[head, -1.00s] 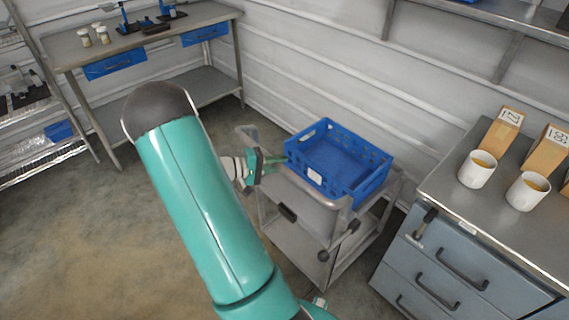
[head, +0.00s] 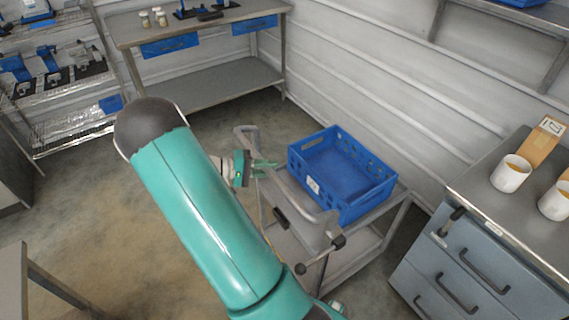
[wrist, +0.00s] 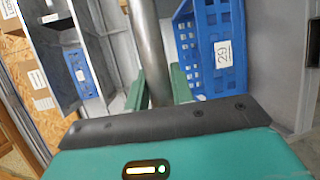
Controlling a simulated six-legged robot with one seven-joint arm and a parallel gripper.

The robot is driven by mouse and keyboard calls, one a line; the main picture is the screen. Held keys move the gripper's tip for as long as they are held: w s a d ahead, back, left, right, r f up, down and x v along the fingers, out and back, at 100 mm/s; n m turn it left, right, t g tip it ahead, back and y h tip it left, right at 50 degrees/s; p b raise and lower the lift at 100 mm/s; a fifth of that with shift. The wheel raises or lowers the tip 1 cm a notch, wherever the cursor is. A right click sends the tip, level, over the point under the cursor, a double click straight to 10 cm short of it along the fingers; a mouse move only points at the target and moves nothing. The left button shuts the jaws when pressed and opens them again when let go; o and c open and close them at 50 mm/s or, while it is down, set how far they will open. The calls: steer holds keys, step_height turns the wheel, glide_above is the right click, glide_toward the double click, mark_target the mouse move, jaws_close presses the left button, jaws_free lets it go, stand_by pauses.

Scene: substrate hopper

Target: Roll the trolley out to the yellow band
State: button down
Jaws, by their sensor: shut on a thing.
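The grey trolley (head: 345,265) stands on the floor right of my arm, with a lower shelf and a curved tubular handle on its near left side. A blue slatted crate (head: 345,205) with a white label rides on its top. My gripper (head: 265,166) is at the handle (head: 296,190). In the wrist view the green fingers of my gripper (wrist: 158,92) are shut on the handle's metal tube (wrist: 148,45), and the crate (wrist: 212,50) shows a label reading 29. I cannot make out the yellow band on the floor; my arm hides part of it.
A grey drawer unit (head: 470,268) with white cups (head: 511,174) stands close right of the trolley. A workbench (head: 205,85) is at the back, along the panelled wall (head: 385,90). A wire shelf rack (head: 75,130) is at far left. Open floor (head: 105,210) lies left of my arm.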

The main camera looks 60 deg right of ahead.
steer(key=a, duration=0.1)
steer(key=w+a, duration=0.1)
steer(key=a, duration=0.1)
steer(key=shift+w+a, duration=0.25)
steer(key=shift+w, duration=0.05)
steer(key=c, duration=1.2)
jaws_free()
steer(key=v, duration=1.3)
steer(key=shift+w+a, duration=0.25)
steer(key=shift+w, duration=0.05)
steer(key=shift+r, duration=0.2)
